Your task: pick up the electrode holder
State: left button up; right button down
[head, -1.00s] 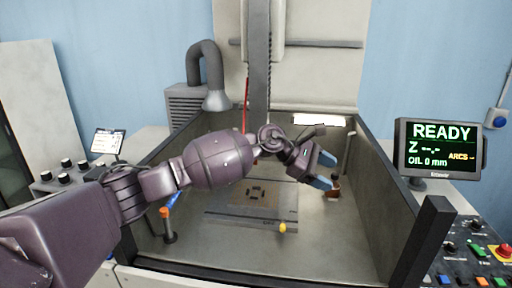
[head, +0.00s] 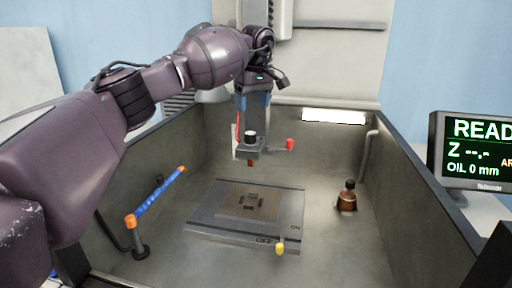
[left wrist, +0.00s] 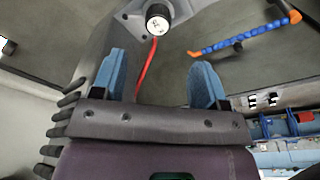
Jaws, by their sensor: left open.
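A brown, bottle-shaped piece with a black top (head: 347,197), which looks like an electrode holder, stands upright on the tank floor at right. A dark knob with a white top (head: 250,136) sits on the grey chuck (head: 247,150), with a copper-coloured tip below; I cannot tell if it is also a holder. My left gripper (head: 252,103) is open, empty and pointing down just above this knob, not touching it. In the left wrist view the knob (left wrist: 158,18) lies beyond and between the blue fingertips (left wrist: 160,68). My right gripper is not in view.
The chuck has a red-ended lever (head: 289,144). Below is a grey plate (head: 205,228) with a workpiece (head: 250,202) and a yellow-ended lever (head: 280,248). A blue jointed hose (head: 158,193) stands at left. Tank walls (head: 420,190) enclose the space; a screen (head: 470,150) is at right.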

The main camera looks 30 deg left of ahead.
pick_arm(q)
send_over(250, 133)
jog(key=f, duration=0.3)
jog(key=s+f, duration=0.1)
jog(key=f, duration=0.1)
jog(key=shift+d, duration=0.35)
jog(key=shift+w+a+f, duration=0.1)
jog(key=shift+w+f, duration=0.1)
jog(key=shift+f, duration=0.7)
jog(key=shift+w+a+f, duration=0.15)
jog(key=shift+f, duration=0.75)
jog(key=shift+w+a+f, duration=0.1)
jog(key=shift+w+f, duration=0.1)
jog(key=shift+f, duration=0.7)
jog(key=shift+c, duration=0.4)
jog(key=c, duration=1)
jog(key=shift+c, duration=0.3)
jog(key=shift+r, duration=0.15)
